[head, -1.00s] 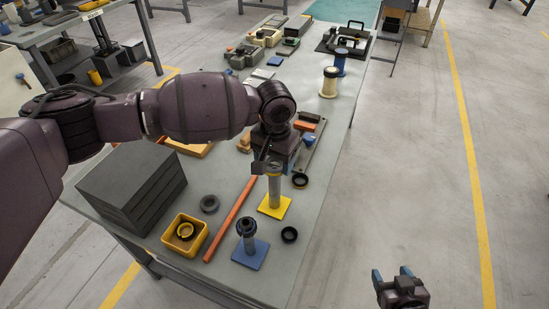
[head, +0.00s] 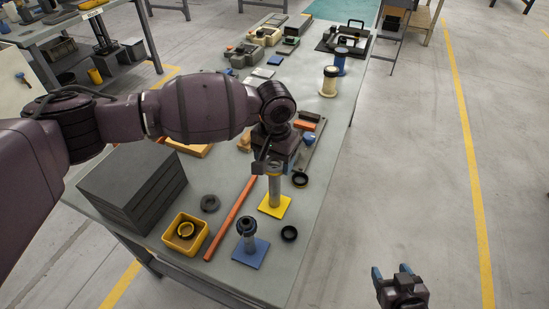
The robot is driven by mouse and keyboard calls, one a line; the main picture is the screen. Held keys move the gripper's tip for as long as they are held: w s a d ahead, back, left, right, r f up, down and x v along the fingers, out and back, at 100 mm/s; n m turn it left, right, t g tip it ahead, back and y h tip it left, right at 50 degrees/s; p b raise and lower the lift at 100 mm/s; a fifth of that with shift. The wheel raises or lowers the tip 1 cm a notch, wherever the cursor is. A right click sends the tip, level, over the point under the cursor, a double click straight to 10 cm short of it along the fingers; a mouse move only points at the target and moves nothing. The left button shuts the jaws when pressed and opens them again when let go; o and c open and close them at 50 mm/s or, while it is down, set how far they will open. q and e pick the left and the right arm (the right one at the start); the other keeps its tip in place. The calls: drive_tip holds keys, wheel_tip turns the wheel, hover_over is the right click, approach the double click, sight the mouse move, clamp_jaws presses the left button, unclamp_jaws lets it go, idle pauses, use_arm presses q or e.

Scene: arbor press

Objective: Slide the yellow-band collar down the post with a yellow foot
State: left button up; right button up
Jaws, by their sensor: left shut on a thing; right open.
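The post with a yellow foot (head: 275,192) stands upright on its square yellow base (head: 275,206) on the bench. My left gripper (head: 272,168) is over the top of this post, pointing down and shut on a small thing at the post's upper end. The gripper hides most of it; it appears to be the yellow-band collar, but its band and how far it is around the post cannot be made out. My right gripper (head: 391,270) is open and empty, over the floor right of the bench.
A post with a blue foot (head: 250,253) carries a dark collar (head: 246,226) nearby. Dark rings (head: 289,233) lie on the bench. A yellow bin (head: 174,248) holds a ring; an orange bar (head: 232,217) and grey block stack (head: 130,185) are left.

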sight(275, 189)
drive_tip(key=shift+r, duration=0.2)
use_arm(q)
drive_tip(key=shift+p, duration=0.35)
use_arm(e)
drive_tip(key=shift+s, duration=0.25)
drive_tip(key=shift+s, duration=0.25)
drive_tip(key=shift+w, duration=0.15)
drive_tip(key=shift+w+r, duration=0.2)
drive_tip(key=shift+w, duration=0.1)
use_arm(q)
drive_tip(key=shift+f, duration=0.15)
use_arm(e)
drive_tip(key=shift+w, duration=0.1)
use_arm(q)
drive_tip(key=shift+f, duration=0.25)
use_arm(e)
drive_tip(key=shift+s+f, duration=0.1)
drive_tip(key=shift+s, duration=0.15)
use_arm(q)
drive_tip(key=shift+f, duration=0.2)
use_arm(e)
drive_tip(key=shift+s+f, duration=0.15)
drive_tip(key=shift+s, duration=0.1)
use_arm(q)
drive_tip(key=shift+f, duration=0.5)
use_arm(e)
drive_tip(key=shift+w+r, duration=0.2)
drive_tip(key=shift+w, duration=0.25)
